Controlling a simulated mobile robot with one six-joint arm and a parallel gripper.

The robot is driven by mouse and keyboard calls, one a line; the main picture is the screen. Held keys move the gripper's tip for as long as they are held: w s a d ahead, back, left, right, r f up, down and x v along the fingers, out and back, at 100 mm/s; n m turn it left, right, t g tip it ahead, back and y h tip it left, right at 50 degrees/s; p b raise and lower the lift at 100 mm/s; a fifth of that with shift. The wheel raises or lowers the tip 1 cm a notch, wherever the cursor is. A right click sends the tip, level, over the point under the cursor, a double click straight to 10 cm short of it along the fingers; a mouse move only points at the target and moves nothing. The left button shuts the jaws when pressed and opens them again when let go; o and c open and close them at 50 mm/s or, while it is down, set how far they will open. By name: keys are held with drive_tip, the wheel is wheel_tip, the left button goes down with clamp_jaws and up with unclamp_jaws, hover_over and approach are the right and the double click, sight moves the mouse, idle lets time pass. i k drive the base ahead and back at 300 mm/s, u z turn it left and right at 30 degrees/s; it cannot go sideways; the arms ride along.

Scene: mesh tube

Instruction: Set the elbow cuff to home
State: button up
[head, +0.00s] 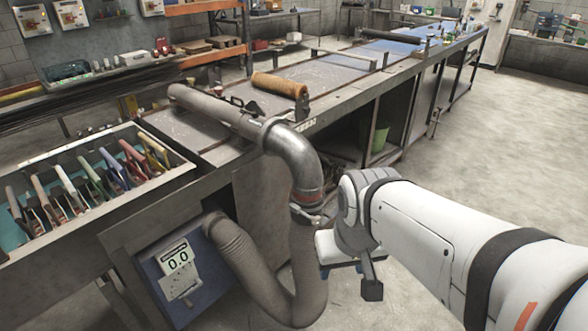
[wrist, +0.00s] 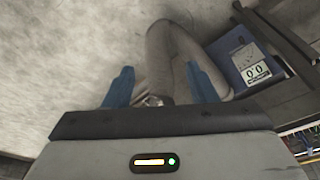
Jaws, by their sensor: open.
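A shiny metal elbow (head: 292,150) curves down from the mesh tube (head: 205,105) on the bench. At its lower end is the elbow cuff (head: 308,212), a metal ring with a lever-like clamp, just under a reddish band. A grey hose hangs below it. My gripper (head: 341,270) is to the right of and below the cuff, with its fingers partly hidden by my wrist. In the wrist view, my gripper's (wrist: 158,70) blue fingers are apart, with the hose beyond them. A small shiny part, perhaps the cuff, shows low between them (wrist: 153,101). Nothing is held.
A blue box (head: 175,270) with a display reading 0.0 joins the hose's other end; it also shows in the wrist view (wrist: 245,62). A tray of coloured-handled tools (head: 180,160) is at left. A brown roll (head: 280,85) lies on the bench. Floor at right is clear.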

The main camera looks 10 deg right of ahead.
sight(314, 208)
drive_tip(key=k, duration=1.25)
drive_tip(key=z, duration=0.55)
drive_tip(key=i, duration=1.5)
drive_tip(key=u, duration=0.65)
